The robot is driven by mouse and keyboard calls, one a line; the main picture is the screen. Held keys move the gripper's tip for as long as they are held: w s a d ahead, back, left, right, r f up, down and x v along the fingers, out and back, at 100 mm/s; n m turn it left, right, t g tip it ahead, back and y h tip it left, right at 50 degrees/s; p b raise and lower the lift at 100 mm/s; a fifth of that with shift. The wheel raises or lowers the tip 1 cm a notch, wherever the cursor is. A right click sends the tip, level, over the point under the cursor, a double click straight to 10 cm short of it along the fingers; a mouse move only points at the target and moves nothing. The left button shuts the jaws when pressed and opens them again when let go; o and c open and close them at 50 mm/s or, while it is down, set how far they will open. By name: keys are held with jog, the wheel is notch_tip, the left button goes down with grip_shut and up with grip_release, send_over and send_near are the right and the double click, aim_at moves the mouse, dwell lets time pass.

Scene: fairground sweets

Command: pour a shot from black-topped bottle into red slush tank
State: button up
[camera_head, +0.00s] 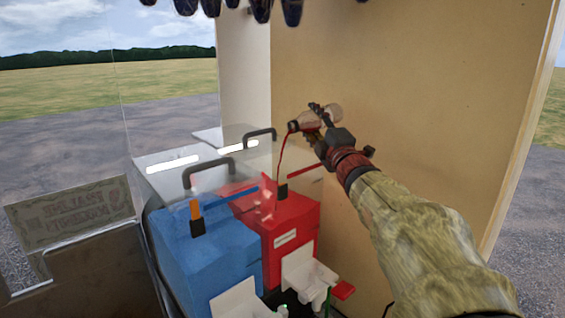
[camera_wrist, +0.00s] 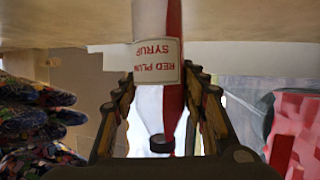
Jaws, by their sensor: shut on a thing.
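The syrup bottle (camera_head: 334,112) is held tilted almost level above the tanks, its dark mouth end lower and to the left. The wrist view shows its "RED PLUM SYRUP" label (camera_wrist: 155,60), red liquid inside and a black top (camera_wrist: 162,144). My gripper (camera_head: 316,120) is shut around the bottle's body; its fingers also show in the wrist view (camera_wrist: 160,105). A thin red stream (camera_head: 281,155) runs from the mouth down towards the red slush tank (camera_head: 290,232). Its lower end is near a dark fitting on the tank's top; I cannot tell exactly where it lands.
A blue slush tank (camera_head: 205,262) stands left of the red one. Clear lids with dark handles (camera_head: 208,170) lie behind the tanks. A tan wall (camera_head: 400,90) is close behind my arm. Dark objects hang at the top (camera_head: 262,10). A sign (camera_head: 70,213) stands left.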

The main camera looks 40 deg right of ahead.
jog(key=shift+r+n+b, duration=0.15)
jog(key=shift+n+b, duration=0.15)
jog(key=shift+b, duration=0.1)
dwell(0.4)
jog(key=shift+d, duration=0.25)
jog(key=shift+r+p, duration=0.1)
jog(key=shift+p, duration=0.4)
jog(key=m+p, duration=0.1)
jog(key=p, duration=0.1)
jog(key=m+p, duration=0.1)
jog(key=shift+d+f+g+p, duration=0.1)
jog(key=shift+f+g+p, duration=0.1)
jog(key=shift+g+p, duration=0.15)
jog(key=m+p, duration=0.1)
jog(key=p, duration=0.4)
jog(key=shift+r+m+g+h, duration=0.15)
jog(key=shift+m+g+h, duration=0.2)
jog(key=shift+m+h, duration=0.05)
jog(key=shift+d+p, duration=0.15)
jog(key=shift+p, duration=0.35)
jog(key=shift+f, duration=0.45)
jog(key=shift+m, duration=0.3)
jog(key=shift+d+r+p, duration=0.1)
jog(key=shift+r+p, duration=0.05)
jog(key=shift+p, duration=0.55)
